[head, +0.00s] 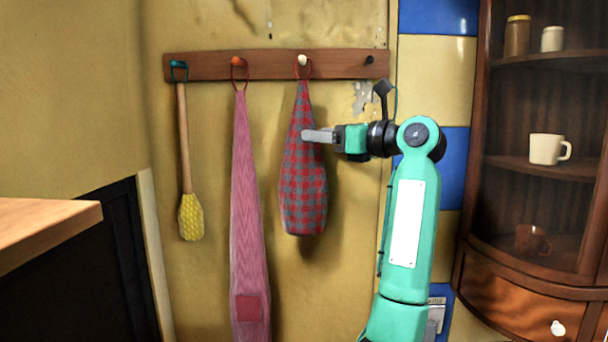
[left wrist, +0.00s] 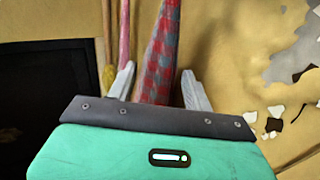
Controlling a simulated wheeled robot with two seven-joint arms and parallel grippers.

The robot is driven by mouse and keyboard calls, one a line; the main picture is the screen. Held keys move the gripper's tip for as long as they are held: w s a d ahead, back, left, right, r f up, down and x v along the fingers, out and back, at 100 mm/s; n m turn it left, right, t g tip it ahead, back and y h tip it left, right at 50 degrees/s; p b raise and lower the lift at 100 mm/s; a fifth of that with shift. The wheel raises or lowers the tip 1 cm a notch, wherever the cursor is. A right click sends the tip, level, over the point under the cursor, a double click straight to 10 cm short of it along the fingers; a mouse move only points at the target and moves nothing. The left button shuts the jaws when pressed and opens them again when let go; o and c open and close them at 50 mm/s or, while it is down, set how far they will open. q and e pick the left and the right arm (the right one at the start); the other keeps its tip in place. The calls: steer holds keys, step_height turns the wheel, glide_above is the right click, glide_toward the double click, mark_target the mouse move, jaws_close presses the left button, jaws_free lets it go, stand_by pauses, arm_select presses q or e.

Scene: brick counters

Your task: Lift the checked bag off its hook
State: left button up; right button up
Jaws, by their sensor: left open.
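The red-and-grey checked bag (head: 304,185) hangs by a red loop from the white-knobbed hook (head: 303,61), third from the left on the wooden rail (head: 205,66). My left gripper (head: 307,135) reaches in from the right at the bag's upper part, one finger showing across the bag's front. The other finger is hidden in the head view. In the left wrist view the bag (left wrist: 160,60) shows between the two spread fingers of the open left gripper (left wrist: 158,82). I cannot tell whether either finger touches the cloth. My right gripper is out of view.
A long pink cloth bag (head: 246,200) hangs close left of the checked one, from the orange hook. A yellow-headed brush (head: 190,215) hangs further left. The rightmost dark hook (head: 369,60) is empty. A wooden cabinet (head: 530,190) with jars and mugs stands right; a wooden counter (head: 45,225) left.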

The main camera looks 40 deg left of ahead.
arm_select(q)
steer(key=shift+s+a+r+p, duration=0.15)
steer(key=shift+a+p, duration=0.3)
steer(key=shift+a, duration=1.1)
steer(key=shift+d+f, duration=0.1)
steer(key=shift+f, duration=0.1)
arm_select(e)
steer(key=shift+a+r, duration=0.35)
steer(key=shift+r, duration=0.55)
arm_select(q)
steer(key=c, duration=1)
steer(key=shift+c, duration=0.2)
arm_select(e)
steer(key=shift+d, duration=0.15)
arm_select(q)
steer(key=shift+r, duration=0.15)
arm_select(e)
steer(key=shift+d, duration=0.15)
